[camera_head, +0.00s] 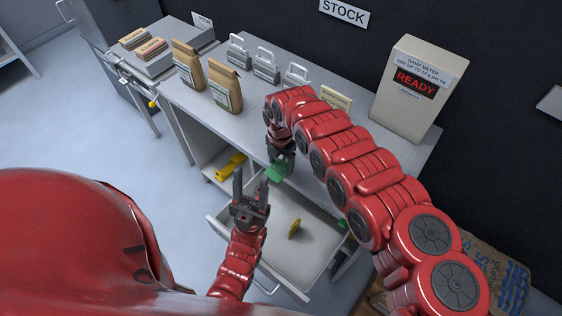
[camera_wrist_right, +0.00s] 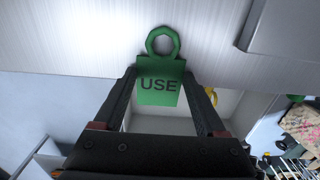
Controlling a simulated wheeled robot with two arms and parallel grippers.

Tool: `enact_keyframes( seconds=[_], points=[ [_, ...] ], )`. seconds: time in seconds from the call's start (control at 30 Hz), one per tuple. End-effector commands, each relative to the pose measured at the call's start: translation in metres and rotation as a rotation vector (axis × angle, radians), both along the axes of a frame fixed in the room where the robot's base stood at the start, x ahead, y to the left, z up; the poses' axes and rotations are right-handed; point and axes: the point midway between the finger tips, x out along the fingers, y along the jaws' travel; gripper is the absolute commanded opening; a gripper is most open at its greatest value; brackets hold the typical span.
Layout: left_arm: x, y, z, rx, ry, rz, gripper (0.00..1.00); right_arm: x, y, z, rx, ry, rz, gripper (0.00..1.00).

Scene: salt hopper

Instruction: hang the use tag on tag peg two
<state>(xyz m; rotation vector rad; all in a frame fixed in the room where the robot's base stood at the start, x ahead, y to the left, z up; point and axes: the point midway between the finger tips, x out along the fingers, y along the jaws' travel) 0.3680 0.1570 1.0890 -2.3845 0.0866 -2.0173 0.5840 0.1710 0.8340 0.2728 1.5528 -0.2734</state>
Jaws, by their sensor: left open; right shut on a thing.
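The green use tag (camera_wrist_right: 158,92), with a ring at its top and the word USE, is between the fingers of my right gripper (camera_wrist_right: 160,76) in the wrist view. In the head view, my right gripper (camera_head: 280,160) holds the tag (camera_head: 276,173) at the bench's front edge, above the open drawer. The ring points away from the gripper, over the pale bench surface in the wrist view. My left gripper (camera_head: 251,184) is open and empty, in front of the drawer. I cannot make out tag peg two in either view.
The open drawer (camera_head: 213,222) holds a yellow piece (camera_head: 294,228). Another yellow piece (camera_head: 232,165) lies in the left compartment. The bench (camera_head: 182,92) carries paper bags (camera_head: 225,88), several grey handled items (camera_head: 266,65) and a damp meter (camera_head: 412,90) reading READY.

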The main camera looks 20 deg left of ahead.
Motion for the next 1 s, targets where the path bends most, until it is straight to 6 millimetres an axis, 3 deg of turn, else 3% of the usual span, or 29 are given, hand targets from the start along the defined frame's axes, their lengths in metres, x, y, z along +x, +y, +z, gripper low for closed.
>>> enact_keyframes(
  seconds=[0.47,0.5,0.63,1.0],
  points=[
    [0.0,0.0,-0.013,0.0,0.0,0.0,0.5,-0.001,-0.001,-0.013,-0.002,0.004,-0.002,0.21],
    [0.0,0.0,-0.013,0.0,0.0,0.0,0.5,-0.001,-0.001,-0.014,-0.002,0.004,-0.002,0.77],
    [0.0,0.0,-0.013,0.0,0.0,0.0,0.5,-0.002,-0.002,-0.015,-0.004,0.008,-0.002,1.0],
    [0.0,0.0,-0.014,0.0,0.0,0.0,0.5,-0.006,-0.004,-0.02,-0.011,0.019,-0.002,1.0]
  ],
)
